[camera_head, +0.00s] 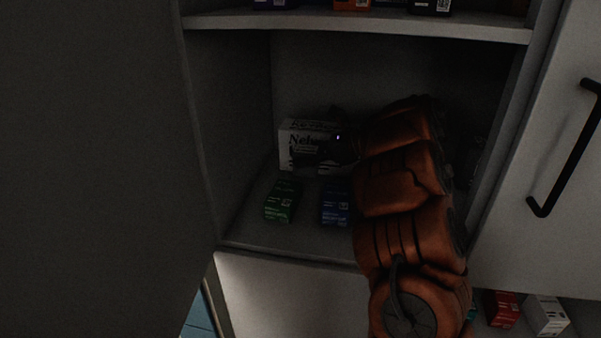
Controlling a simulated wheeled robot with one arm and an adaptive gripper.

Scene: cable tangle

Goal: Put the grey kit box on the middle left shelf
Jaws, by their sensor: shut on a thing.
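The grey kit box (296,137), a pale box with dark lettering, is inside the open cupboard on the shelf (252,225), towards its back left. My gripper (321,155) is dark and reaches in from the right at the end of my orange arm. It is shut on the box, covering part of its front and right side. The fingertips are hard to make out in the shadow. I cannot tell whether the underside of the box touches the shelf.
A green box (283,201) and a blue box (335,204) stand in front on the same shelf. An upper shelf (350,22) holds several boxes. Red (502,309) and white (546,315) boxes show below right. A door with a black handle (568,155) is at right.

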